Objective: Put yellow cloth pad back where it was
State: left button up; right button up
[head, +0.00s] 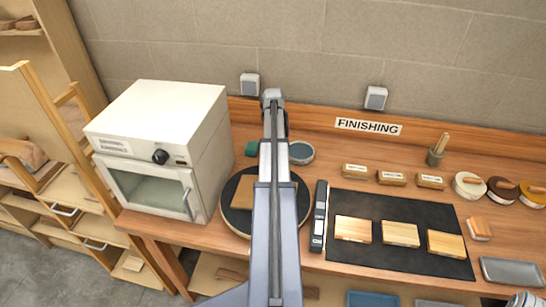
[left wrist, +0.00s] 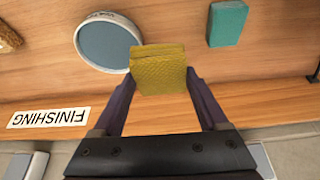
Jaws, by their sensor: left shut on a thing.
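The yellow cloth pad (left wrist: 160,68) shows in the left wrist view, held between the two fingers of my left gripper (left wrist: 162,82). It overlaps the edge of a round blue-topped tin (left wrist: 104,44) in that picture; I cannot tell its height above the bench. A green pad (left wrist: 227,24) lies apart from it. In the head view my left arm reaches up the middle, with the gripper (head: 272,98) near the back board, behind the round tin (head: 301,153) and green pad (head: 252,148). The yellow pad is hidden there. My right gripper is not in view.
A white oven (head: 160,140) stands to the left. A dark round turntable (head: 234,218) lies under my arm. A black mat (head: 440,212) with wooden blocks lies right, with labelled blocks (head: 391,178) behind it. The FINISHING sign (head: 368,126) is on the back board (head: 460,142).

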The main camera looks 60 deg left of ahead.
pick_arm(q)
jog(key=shift+s+a, duration=0.7)
jog(key=shift+s, duration=0.25)
notch_tip(320, 180, down, 10)
jog(key=b, duration=1)
jog(key=shift+f, duration=0.2)
jog(key=shift+r, duration=0.15)
jog(key=o, duration=0.7)
jog(key=shift+f, duration=0.2)
jog(key=o, duration=0.4)
jog(key=shift+r, duration=0.1)
jog(key=p+v, duration=1.1)
jog(key=v, duration=0.1)
jog(key=shift+w+d+r, duration=0.1)
